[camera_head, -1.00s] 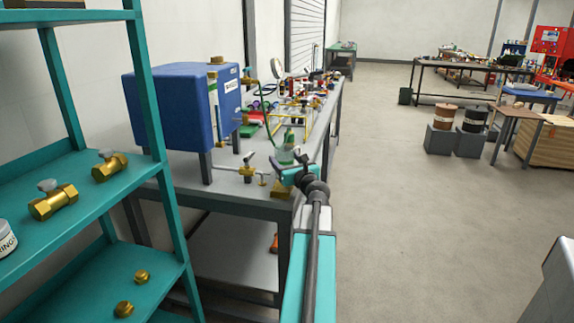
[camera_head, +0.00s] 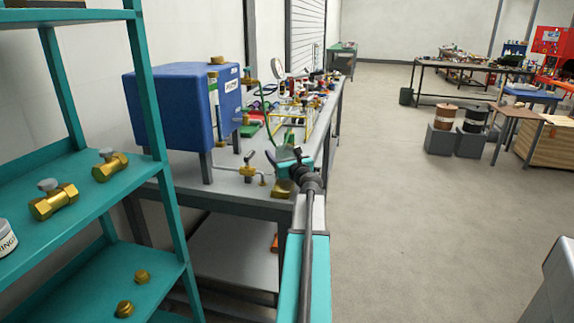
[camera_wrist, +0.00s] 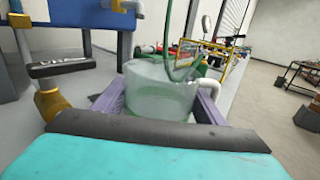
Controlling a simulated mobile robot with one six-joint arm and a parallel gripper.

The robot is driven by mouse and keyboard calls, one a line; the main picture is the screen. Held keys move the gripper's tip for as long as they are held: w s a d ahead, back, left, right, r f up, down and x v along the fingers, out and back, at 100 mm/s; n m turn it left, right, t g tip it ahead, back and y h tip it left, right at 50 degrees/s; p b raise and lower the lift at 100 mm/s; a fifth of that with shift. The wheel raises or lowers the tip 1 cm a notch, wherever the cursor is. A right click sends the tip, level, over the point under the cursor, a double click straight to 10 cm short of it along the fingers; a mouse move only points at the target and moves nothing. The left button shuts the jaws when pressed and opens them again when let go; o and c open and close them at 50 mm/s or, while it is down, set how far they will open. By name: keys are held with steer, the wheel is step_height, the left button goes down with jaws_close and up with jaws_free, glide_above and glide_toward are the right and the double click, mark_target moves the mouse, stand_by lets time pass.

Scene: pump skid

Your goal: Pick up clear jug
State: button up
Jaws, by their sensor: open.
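The clear jug (camera_wrist: 160,95) stands on the grey bench, with pale greenish see-through walls and a white handle (camera_wrist: 211,88) on its right. A green hose (camera_wrist: 172,55) runs down into its top. My gripper (camera_wrist: 160,86) is open, with one purple finger on each side of the jug. I cannot tell whether the fingers touch it. Its lower front is hidden behind the gripper's dark edge. In the head view my gripper (camera_head: 287,160) is over the bench's near end and hides most of the jug.
A blue tank (camera_head: 180,105) stands on the bench (camera_head: 230,190), left of my gripper. A valve with a dark handle and brass fitting (camera_wrist: 52,103) is close on the left. A yellow frame (camera_wrist: 210,55) and small items lie behind.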

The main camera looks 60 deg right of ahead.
mark_target(282, 145)
stand_by(0.4)
steer(key=c, duration=0.8)
steer(key=shift+r, duration=0.2)
steer(key=shift+r+p, duration=0.5)
steer(key=shift+r, duration=1)
steer(key=shift+s+a+r, duration=0.15)
steer(key=shift+s, duration=0.1)
steer(key=v, duration=0.5)
steer(key=s+d+r+v, duration=0.1)
steer(key=v, duration=0.4)
steer(key=d+v, duration=0.1)
steer(key=v, duration=0.4)
steer(key=shift+s+d+r, duration=0.2)
steer(key=shift+s, duration=0.25)
